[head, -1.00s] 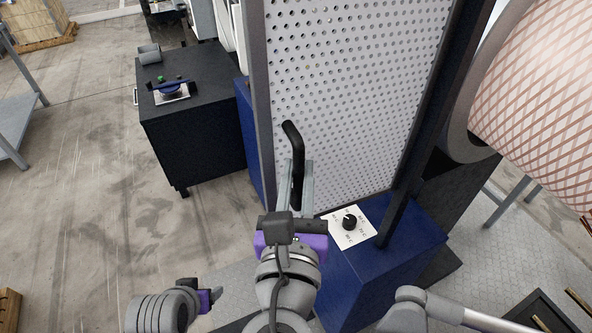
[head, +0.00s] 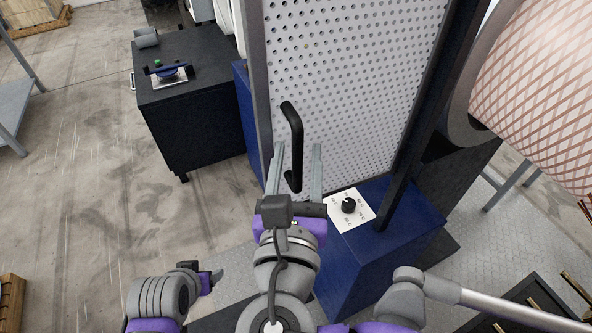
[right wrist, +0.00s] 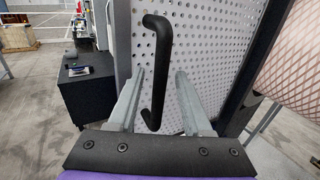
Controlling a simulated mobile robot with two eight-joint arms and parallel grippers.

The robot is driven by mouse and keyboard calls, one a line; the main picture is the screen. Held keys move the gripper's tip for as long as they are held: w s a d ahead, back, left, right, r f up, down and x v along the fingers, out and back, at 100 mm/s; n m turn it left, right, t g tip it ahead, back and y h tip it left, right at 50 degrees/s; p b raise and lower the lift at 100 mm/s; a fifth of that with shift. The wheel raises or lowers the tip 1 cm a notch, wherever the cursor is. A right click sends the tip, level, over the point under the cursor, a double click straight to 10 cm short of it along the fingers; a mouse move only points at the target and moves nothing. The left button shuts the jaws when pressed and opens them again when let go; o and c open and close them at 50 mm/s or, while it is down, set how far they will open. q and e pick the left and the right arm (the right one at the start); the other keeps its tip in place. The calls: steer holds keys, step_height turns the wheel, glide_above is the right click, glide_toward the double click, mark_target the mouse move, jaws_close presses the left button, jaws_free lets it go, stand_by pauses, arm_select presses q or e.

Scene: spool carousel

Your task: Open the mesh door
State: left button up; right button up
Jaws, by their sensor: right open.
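The mesh door (head: 350,80) is a perforated light-grey panel in a dark frame, and looks closed. It also fills the middle of the right wrist view (right wrist: 205,45). Its black bar handle (head: 294,145) stands upright near the panel's left edge. My right gripper (head: 296,160) is open, with one finger on each side of the handle in the picture. In the right wrist view the handle (right wrist: 156,70) shows between the two fingers, touching neither; its exact depth between them is hard to tell. My left gripper (head: 211,279) is low at the left, away from the door; its jaws are unclear.
A blue base with a white dial plate (head: 349,207) sits below the door's right side. A black cabinet (head: 195,115) with a blue-handled device stands left. A large mesh-wrapped spool (head: 535,95) is at the right.

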steer(key=s, duration=0.3)
steer(key=s+a+b, duration=0.1)
steer(key=s, duration=0.1)
steer(key=shift+s+f, duration=0.1)
steer(key=shift+s, duration=0.05)
arm_select(q)
steer(key=shift+s+f, duration=0.3)
steer(key=shift+f, duration=0.3)
steer(key=shift+s+f, duration=0.25)
steer(key=shift+f, duration=0.3)
arm_select(e)
steer(key=shift+s, duration=0.85)
arm_select(q)
steer(key=shift+d, duration=0.1)
